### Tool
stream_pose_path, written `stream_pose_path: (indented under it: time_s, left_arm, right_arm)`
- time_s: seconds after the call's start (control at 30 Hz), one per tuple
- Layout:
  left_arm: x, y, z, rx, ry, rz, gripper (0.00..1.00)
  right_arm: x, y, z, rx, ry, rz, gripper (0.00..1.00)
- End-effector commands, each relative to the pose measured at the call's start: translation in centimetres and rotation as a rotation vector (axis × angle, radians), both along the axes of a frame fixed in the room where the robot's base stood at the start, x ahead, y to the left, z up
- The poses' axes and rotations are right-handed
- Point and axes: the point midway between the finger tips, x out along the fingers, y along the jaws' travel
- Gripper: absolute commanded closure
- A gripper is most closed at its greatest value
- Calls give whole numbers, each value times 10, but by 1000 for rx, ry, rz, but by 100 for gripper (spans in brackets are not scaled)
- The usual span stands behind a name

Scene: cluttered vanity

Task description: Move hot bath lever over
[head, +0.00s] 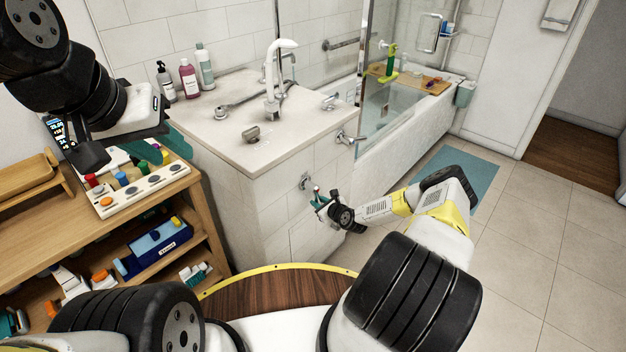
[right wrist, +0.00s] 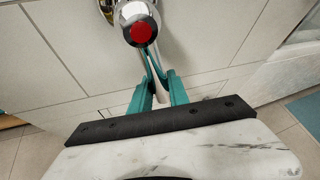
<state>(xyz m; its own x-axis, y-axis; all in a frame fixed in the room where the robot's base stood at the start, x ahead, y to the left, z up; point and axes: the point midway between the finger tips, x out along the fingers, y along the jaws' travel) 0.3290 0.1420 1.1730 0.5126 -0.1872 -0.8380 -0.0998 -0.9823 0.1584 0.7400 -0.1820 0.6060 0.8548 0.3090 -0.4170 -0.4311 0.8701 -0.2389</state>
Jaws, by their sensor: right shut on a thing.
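The hot bath lever (right wrist: 144,28) has a chrome body with a red cap and a thin pale handle pointing down. It is mounted on the tiled side of the vanity block, where its chrome part (head: 305,181) shows in the head view. My right gripper (head: 319,200) is at the lever. In the right wrist view its teal fingers (right wrist: 157,90) are closed around the lever's handle, below the red cap. My left gripper (head: 168,142) hangs above the wooden shelf at the left. Its teal fingers are partly hidden by my wrist, so its opening is unclear.
A second chrome tap (head: 346,138) sticks out from the tiled side, right of the lever. The sink counter (head: 215,130) holds bottles and a white faucet (head: 276,80). The bathtub (head: 420,130) is behind. A wooden shelf (head: 200,190) with clutter stands left.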

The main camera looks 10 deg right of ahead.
Motion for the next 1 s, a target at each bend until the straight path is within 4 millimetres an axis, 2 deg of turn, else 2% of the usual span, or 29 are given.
stream_pose_path:
  time_s: [0.4, 1.0]
  left_arm:
    - [0, 0, 0, 0, 0, 0, 64]
    - [0, 0, 0, 0, 0, 0, 64]
  right_arm:
    - [-12, 15, -3, 175, 135, -1, 100]
    - [-14, 18, -3, 209, 163, 0, 100]
